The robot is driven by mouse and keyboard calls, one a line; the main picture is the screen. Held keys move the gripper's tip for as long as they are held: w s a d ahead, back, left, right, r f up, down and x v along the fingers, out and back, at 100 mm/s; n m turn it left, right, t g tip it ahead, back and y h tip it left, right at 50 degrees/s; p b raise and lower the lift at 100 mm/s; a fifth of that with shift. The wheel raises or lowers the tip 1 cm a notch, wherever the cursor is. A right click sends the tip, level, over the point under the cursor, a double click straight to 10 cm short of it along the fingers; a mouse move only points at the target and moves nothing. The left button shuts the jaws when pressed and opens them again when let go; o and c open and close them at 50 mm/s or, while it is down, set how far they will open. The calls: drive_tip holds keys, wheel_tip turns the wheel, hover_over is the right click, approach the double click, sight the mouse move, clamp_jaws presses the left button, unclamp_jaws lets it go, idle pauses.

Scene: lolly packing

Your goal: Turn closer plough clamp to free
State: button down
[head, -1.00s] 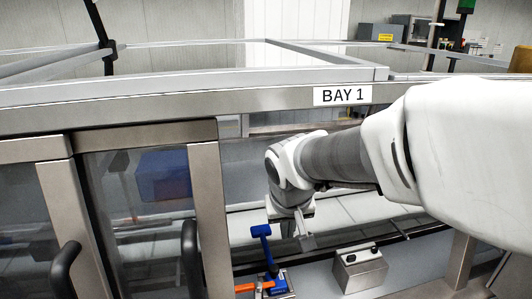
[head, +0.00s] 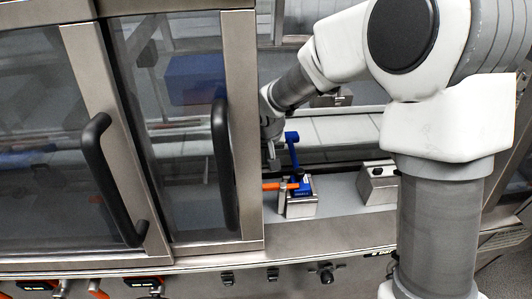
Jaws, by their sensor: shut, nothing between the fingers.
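A steel block (head: 301,207) stands on the ledge inside the bay opening, just right of the door edge. A blue plate, an upright blue lever (head: 293,150) and an orange handle (head: 277,186) pointing left are on it. I cannot tell which of these is the closer plough clamp, nor read its setting. My gripper (head: 272,163) is shut and empty. It hangs to the left of the blue lever in the picture, above the orange handle. I cannot tell whether it touches either one.
A framed glass door with a black handle (head: 223,165) stands close left of my gripper. A pale belt lies behind. Orange handles (head: 147,281) and a knob (head: 326,272) sit on the front below.

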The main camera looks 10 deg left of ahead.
sight(278, 187)
drive_tip(key=shift+s+d+f, duration=0.1)
drive_tip(key=shift+s+f, duration=0.3)
drive_tip(key=shift+f, duration=0.35)
drive_tip(key=shift+s+d+f, duration=0.1)
drive_tip(key=shift+s+f, duration=0.25)
drive_tip(key=shift+f, duration=0.45)
drive_tip(key=shift+s+d+f, duration=0.1)
drive_tip(key=shift+s+f, duration=0.3)
drive_tip(key=shift+f, duration=0.35)
